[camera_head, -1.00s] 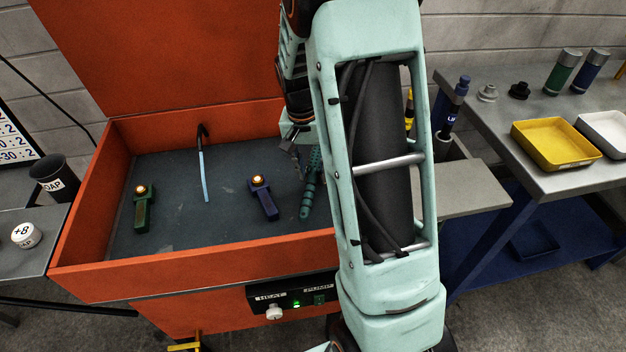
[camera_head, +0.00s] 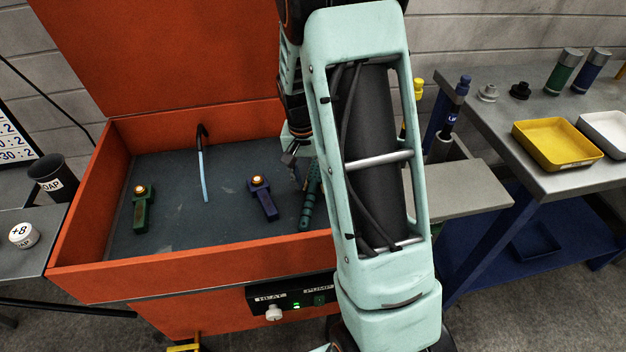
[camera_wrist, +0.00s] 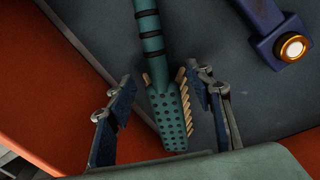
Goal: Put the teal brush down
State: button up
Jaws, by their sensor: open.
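The teal brush (camera_head: 310,200) is at the right side of the orange washer's grey basin, its ringed handle toward the front; my arm hides part of it. In the wrist view the brush (camera_wrist: 168,112) shows its dotted head and tan bristles between my fingers, with the handle running away from me. My gripper (camera_wrist: 166,98) is open, one blue-padded finger on each side, with a gap on the left; the right finger is close to the bristles. The brush looks down at the basin floor, but I cannot tell its exact contact. My gripper (camera_head: 294,158) also shows in the head view.
A blue part (camera_head: 263,198) and a green part (camera_head: 142,210), each with a brass-coloured fitting, lie in the basin. A spout (camera_head: 202,160) stands at the back. The orange basin wall (camera_head: 200,262) is close by. Bare basin floor lies between the parts.

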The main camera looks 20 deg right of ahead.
notch_tip(320, 180, up, 12)
jog(key=a+p, duration=0.1)
jog(key=shift+a, duration=0.2)
jog(key=shift+r, duration=0.1)
dwell(0.4)
